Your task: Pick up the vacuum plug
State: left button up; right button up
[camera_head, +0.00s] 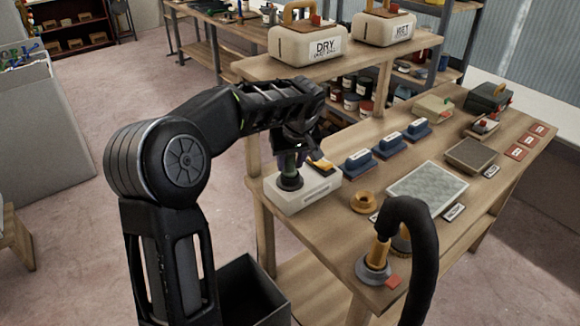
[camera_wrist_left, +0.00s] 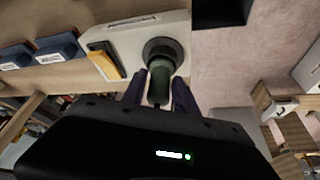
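The vacuum plug appears to be the dark green cylinder standing upright on a dark round base; it shows in the wrist view (camera_wrist_left: 160,82) and the head view (camera_head: 290,168). It sits on a white box (camera_head: 304,201) at the near left end of the workbench. My left gripper (camera_head: 289,150) is over it, fingers pointing down. In the wrist view the two fingertips (camera_wrist_left: 160,92) stand apart, one on each side of the cylinder; whether they touch it I cannot tell. My right gripper is not in view.
A yellow and black part (camera_head: 321,166) lies on the white box beside the plug. Blue blocks (camera_head: 358,160) and a pale mat (camera_head: 427,189) lie to the right on the workbench (camera_head: 338,228). A black hose (camera_head: 424,240) arches up at the front. A raised shelf (camera_head: 262,68) stands behind.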

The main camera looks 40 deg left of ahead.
pick_arm(q)
grip_shut()
jog(key=shift+r, duration=0.2)
dwell(0.5)
jog(key=shift+r, duration=0.2)
notch_tip(320, 180, up, 3)
jog(key=shift+d+f+b, duration=0.1)
jog(key=shift+b, duration=0.4)
jog(key=s+d+b, duration=0.5)
jog(key=s+d, duration=0.6)
jog(key=d, duration=0.2)
jog(key=shift+s+d, duration=0.2)
jog(key=shift+d, duration=0.2)
jog(key=shift+r+p, duration=1.25)
jog(key=shift+r, duration=0.5)
